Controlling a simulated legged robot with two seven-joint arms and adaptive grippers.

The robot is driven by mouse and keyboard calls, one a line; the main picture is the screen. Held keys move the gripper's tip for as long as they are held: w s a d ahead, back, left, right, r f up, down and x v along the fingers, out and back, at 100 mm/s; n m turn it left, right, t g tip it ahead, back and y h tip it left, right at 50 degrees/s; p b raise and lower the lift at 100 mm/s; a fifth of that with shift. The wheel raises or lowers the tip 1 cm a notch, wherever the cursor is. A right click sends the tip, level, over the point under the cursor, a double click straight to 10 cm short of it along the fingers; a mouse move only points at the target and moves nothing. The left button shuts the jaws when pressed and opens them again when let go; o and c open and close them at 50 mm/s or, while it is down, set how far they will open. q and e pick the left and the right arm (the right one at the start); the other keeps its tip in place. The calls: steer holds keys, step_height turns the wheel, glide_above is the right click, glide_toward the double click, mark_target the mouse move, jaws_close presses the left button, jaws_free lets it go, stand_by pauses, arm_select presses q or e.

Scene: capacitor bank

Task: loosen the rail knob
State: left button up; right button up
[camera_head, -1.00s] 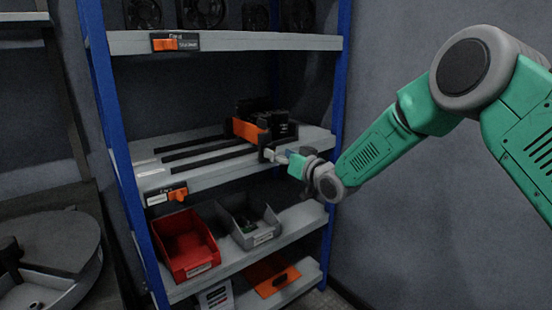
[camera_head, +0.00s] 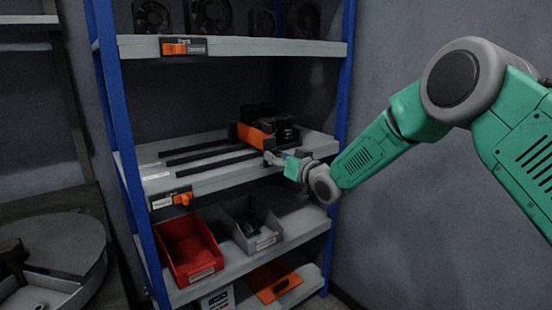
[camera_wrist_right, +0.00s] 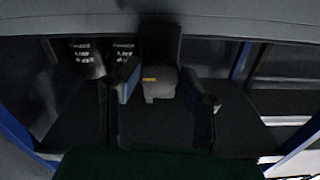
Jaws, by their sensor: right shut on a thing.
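My right gripper (camera_head: 273,158) is at the front edge of the middle shelf, at the right end by the orange and black unit (camera_head: 256,135). In the right wrist view, the two fingers (camera_wrist_right: 162,92) stand either side of a grey knob-like part (camera_wrist_right: 159,83) with a small yellow mark and a dark block above it. The gripper is shut on this part, which looks like the rail knob. In the head view the knob is mostly hidden by the gripper. My left gripper is not in view.
Dark rails (camera_head: 205,155) run along the middle shelf (camera_head: 228,180). An orange switch with a label (camera_head: 182,198) is on its front. Below stand a red bin (camera_head: 190,248) and a grey bin (camera_head: 251,226). A blue post (camera_head: 342,100) is close to my right arm. Fans sit above.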

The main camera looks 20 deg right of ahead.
steer(key=n, duration=0.7)
steer(key=n+b, duration=0.1)
steer(key=n, duration=0.6)
steer(key=n+b, duration=0.1)
steer(key=n, duration=0.6)
steer(key=shift+s+f, duration=0.15)
steer(key=shift+f, duration=0.2)
steer(key=shift+n, duration=0.3)
steer(key=o, duration=1.1)
steer(key=shift+r, duration=0.15)
